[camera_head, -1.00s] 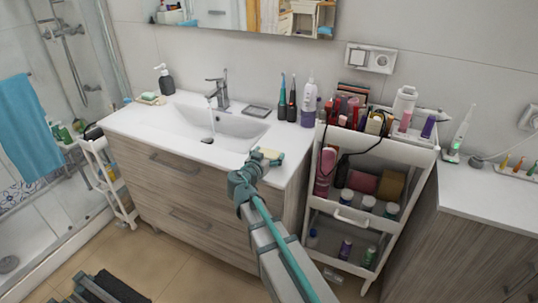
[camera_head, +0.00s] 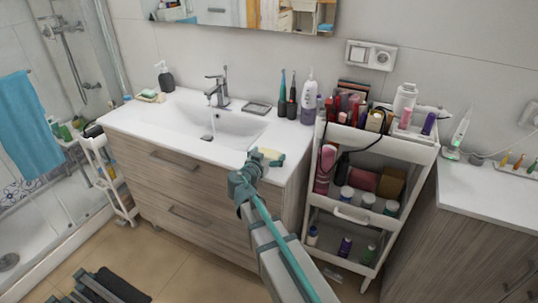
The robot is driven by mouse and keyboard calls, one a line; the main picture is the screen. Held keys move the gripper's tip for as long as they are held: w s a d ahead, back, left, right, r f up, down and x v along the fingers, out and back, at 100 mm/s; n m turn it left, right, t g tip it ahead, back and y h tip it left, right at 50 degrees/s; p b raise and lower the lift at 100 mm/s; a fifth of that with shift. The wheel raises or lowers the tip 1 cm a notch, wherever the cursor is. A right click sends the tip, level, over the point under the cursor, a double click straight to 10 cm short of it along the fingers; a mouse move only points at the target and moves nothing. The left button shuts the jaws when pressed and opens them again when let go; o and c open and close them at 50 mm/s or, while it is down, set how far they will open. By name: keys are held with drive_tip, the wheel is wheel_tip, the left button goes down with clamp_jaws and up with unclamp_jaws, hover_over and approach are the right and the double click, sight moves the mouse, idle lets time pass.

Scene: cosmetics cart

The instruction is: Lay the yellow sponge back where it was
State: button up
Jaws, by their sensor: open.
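My gripper (camera_head: 257,157) is open at the sponge's left side. I cannot tell whether the fingers touch the sponge, as they are small and partly hidden by my own arm. A small dish with a pale bar and some green (camera_head: 151,96) sits at the counter's back left.
Toothbrushes and bottles (camera_head: 293,100) stand at the counter's back right. A loaded white cart (camera_head: 352,215) is close on the right. The front left counter is clear.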

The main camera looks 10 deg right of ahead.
drive_tip(key=shift+r+p, duration=0.2)
drive_tip(key=shift+p, duration=0.15)
drive_tip(key=b+v, duration=0.3)
drive_tip(key=v, duration=0.9)
drive_tip(key=s+d+f+n+g+y, duration=0.15)
drive_tip(key=s+d+f+g, duration=0.35)
drive_tip(key=f, duration=0.7)
drive_tip(key=s+d+f+n+g, duration=0.2)
drive_tip(key=s+f, duration=0.5)
drive_tip(key=f, duration=0.6)
drive_tip(key=s+d+f+n+g+y, duration=0.1)
drive_tip(key=s+d+f+g, duration=0.35)
drive_tip(key=f, duration=0.75)
drive_tip(key=s+a+f+n+g+y, duration=0.1)
drive_tip(key=s+f, duration=0.4)
drive_tip(key=s, duration=0.5)
drive_tip(key=s+a+f+g+y, duration=0.2)
drive_tip(key=s+f+g+y, duration=0.1)
drive_tip(key=s, duration=0.7)
drive_tip(key=s+a+f+n+g+y, duration=0.1)
drive_tip(key=s+f+g+y, duration=0.2)
drive_tip(key=s+f, duration=0.4)
drive_tip(key=s+g, duration=0.1)
drive_tip(key=s, duration=0.2)
drive_tip(key=shift+s+a+f+n, duration=0.25)
drive_tip(key=shift+f+n, duration=0.1)
drive_tip(key=shift+f, duration=0.05)
drive_tip(key=shift+r+g, duration=0.1)
drive_tip(key=shift+g, duration=0.15)
